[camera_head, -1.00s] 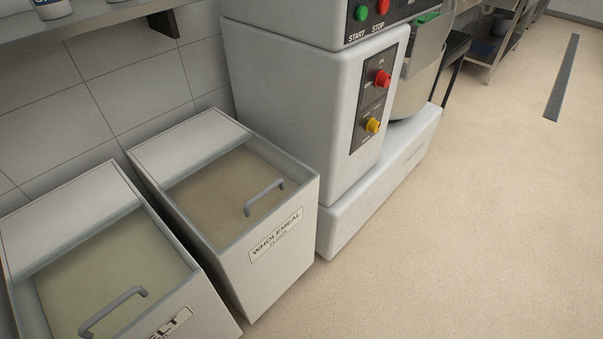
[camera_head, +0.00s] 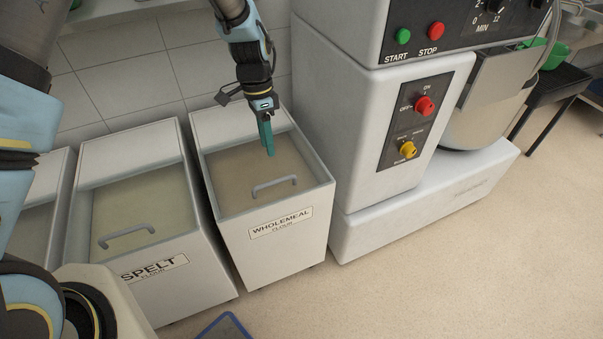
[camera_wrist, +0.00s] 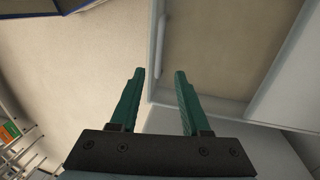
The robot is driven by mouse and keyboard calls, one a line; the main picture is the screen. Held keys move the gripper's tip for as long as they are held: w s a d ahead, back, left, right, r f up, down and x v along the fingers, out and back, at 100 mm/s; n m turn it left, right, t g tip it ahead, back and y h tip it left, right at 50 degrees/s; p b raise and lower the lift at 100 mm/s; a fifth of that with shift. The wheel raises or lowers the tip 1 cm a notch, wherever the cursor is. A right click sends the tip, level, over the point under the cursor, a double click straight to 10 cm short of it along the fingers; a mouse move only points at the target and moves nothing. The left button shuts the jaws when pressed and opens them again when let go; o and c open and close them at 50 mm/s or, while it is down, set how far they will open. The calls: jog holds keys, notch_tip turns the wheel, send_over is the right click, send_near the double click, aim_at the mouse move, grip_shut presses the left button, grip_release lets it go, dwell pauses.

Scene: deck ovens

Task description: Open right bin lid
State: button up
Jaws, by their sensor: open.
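The right bin (camera_head: 275,255) is white and labelled WHOLEMEAL FLOUR. Its sunken clear lid (camera_head: 235,170) is shut, with brown flour showing beneath, and has a grey handle (camera_head: 274,186) near the front edge. My gripper (camera_head: 268,150) has green fingers pointing down over the bin, a little behind the handle in the picture. In the wrist view my gripper (camera_wrist: 156,72) is open with nothing between the fingers. The lid (camera_wrist: 210,50) lies to the right there, and a grey bar, seemingly the handle (camera_wrist: 160,58), shows just beyond the fingertips, apart from them.
The SPELT bin (camera_head: 190,275) stands close on the left, with another bin (camera_head: 40,205) beyond it. A white mixer (camera_head: 385,130) with buttons stands close on the right. A blue-edged object (camera_head: 226,325) lies on the floor in front. Open floor (camera_head: 440,270) extends to the right.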

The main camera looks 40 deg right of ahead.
aim_at(274, 181)
jog(key=f+p, duration=0.1)
jog(key=f, duration=0.2)
jog(key=s+f+p, duration=0.1)
jog(key=f, duration=0.3)
jog(key=s+f+p, duration=0.1)
jog(key=f, duration=0.2)
jog(key=shift+a+f, duration=0.25)
jog(key=shift+a, duration=0.05)
grip_shut()
dwell(1.0)
